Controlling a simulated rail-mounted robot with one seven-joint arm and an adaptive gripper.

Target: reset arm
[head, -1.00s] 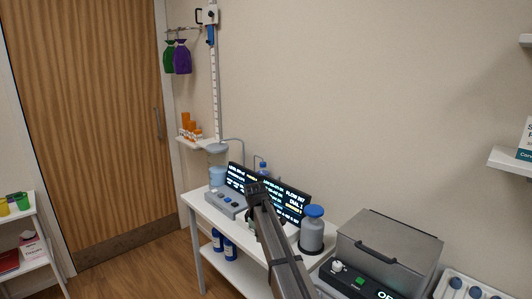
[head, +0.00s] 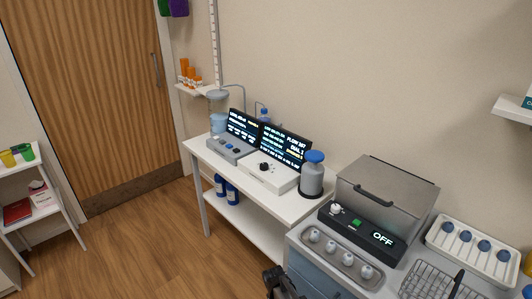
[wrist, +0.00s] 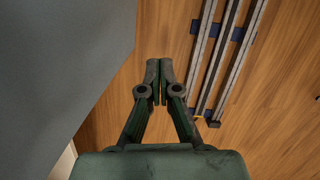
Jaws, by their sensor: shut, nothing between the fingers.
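My gripper (wrist: 159,72) is in the middle of the wrist view, with its two dark fingers together and nothing between them. The wood floor (wrist: 160,20) shows below it. In the head view, part of my arm (head: 280,282) shows at the bottom edge, in front of the drawer unit. The fingertips cannot be made out in that view.
A white table (head: 225,165) holds two devices with lit screens and a grey bottle with a blue cap (head: 312,175). A grey box unit (head: 385,200) reading OFF stands to the right. A wire basket (head: 430,283) is at lower right. The floor (head: 140,250) at left is clear.

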